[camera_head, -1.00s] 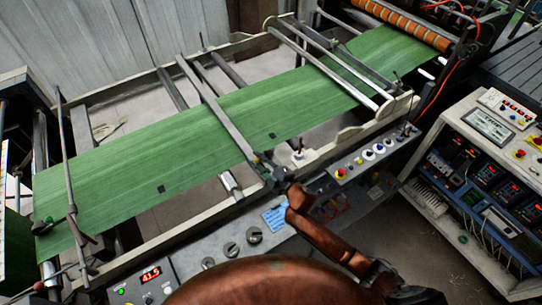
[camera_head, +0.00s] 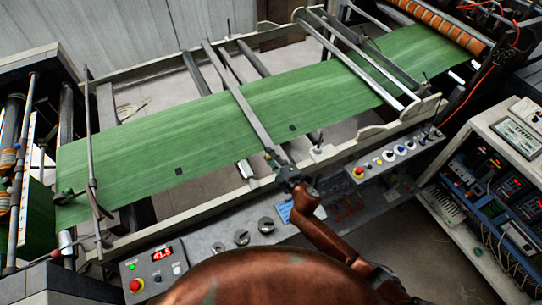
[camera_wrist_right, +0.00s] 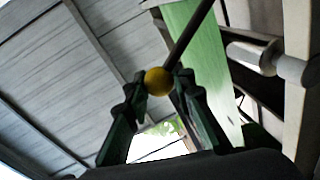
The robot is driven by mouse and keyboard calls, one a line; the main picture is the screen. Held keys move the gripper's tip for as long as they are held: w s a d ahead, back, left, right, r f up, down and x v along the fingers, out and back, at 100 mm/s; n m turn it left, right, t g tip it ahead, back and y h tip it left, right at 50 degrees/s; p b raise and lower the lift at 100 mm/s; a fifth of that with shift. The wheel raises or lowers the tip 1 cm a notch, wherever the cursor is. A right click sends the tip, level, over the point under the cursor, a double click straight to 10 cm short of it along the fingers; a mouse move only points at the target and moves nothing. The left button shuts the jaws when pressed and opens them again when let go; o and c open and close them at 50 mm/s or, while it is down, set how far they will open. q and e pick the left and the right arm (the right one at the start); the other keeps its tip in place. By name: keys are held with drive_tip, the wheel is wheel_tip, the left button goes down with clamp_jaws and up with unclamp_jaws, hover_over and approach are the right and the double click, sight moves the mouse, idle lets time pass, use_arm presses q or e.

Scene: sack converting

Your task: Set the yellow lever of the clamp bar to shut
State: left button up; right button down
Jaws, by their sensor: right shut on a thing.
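The clamp bar (camera_head: 236,92) is a grey bar lying across the green web (camera_head: 130,155). My right gripper (camera_head: 272,158) is at the near end of this bar, with the copper-coloured arm reaching in from the lower right. In the right wrist view, the yellow ball knob (camera_wrist_right: 158,81) of the lever sits between the two dark fingers of my right gripper (camera_wrist_right: 158,88), which are shut on it. The lever's dark rod (camera_wrist_right: 190,37) runs from the knob up to the right. In the head view the knob is too small or hidden to make out. My left gripper is not in view.
A control panel (camera_head: 205,250) with knobs, a red button and a 41.5 display runs along the near side. The white machine frame (camera_head: 375,138) borders the web. An instrument cabinet (camera_head: 470,190) stands at the right. A second bar (camera_head: 90,140) crosses the web at the left.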

drive_tip(key=c, duration=1.7)
unclamp_jaws()
drive_tip(key=shift+d, duration=0.1)
drive_tip(key=shift+o, duration=0.2)
drive_tip(key=v, duration=1.2)
